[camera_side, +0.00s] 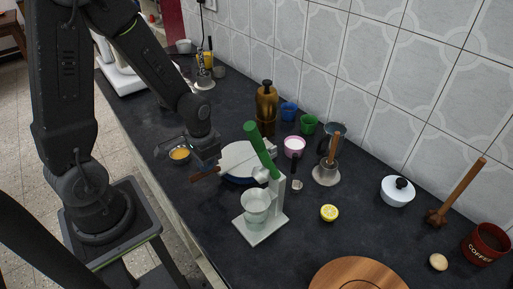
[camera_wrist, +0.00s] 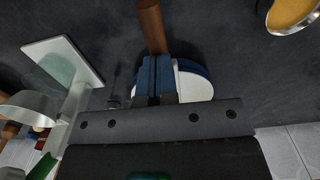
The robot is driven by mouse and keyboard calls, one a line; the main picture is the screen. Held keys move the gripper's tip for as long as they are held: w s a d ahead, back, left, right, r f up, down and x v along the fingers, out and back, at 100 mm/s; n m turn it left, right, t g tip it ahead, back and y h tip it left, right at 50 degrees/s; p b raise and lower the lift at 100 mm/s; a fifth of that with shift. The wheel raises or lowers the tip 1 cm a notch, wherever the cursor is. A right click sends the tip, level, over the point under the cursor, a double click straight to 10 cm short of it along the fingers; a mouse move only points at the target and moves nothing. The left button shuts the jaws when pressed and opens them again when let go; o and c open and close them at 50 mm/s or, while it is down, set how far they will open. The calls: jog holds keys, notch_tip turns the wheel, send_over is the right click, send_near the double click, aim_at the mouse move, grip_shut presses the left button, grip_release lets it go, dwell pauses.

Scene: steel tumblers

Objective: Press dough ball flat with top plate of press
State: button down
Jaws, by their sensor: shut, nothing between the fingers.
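The press (camera_side: 240,155) is a round item with a white disc, a dark blue rim and a brown wooden handle (camera_side: 204,174) pointing left. In the wrist view the press (camera_wrist: 192,84) lies behind my fingers, with its handle (camera_wrist: 151,25) running away from them. My gripper (camera_side: 208,152) is shut and empty at the left side of the press, near the handle's root. In the wrist view its fingertips (camera_wrist: 157,66) overlap the handle and rim; I cannot tell whether they touch. I see no dough ball in the press.
A green-handled juicer (camera_side: 262,150) with a glass cup stands just in front of the press. A bowl of yellow contents (camera_side: 180,154) is left of my gripper. A lemon half (camera_side: 329,213), a small beige ball (camera_side: 438,262) and a wooden board (camera_side: 358,274) lie right.

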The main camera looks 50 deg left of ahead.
dwell(0.3)
jog(key=shift+r, duration=3.55)
jog(key=s+d+r+t, duration=0.2)
jog(key=s+d+r, duration=0.1)
jog(key=r, duration=0.4)
jog(key=s+d+r+t, duration=0.3)
jog(key=d+r, duration=0.1)
jog(key=r, duration=0.4)
jog(key=shift+r+t, duration=0.2)
jog(key=shift+t, duration=0.1)
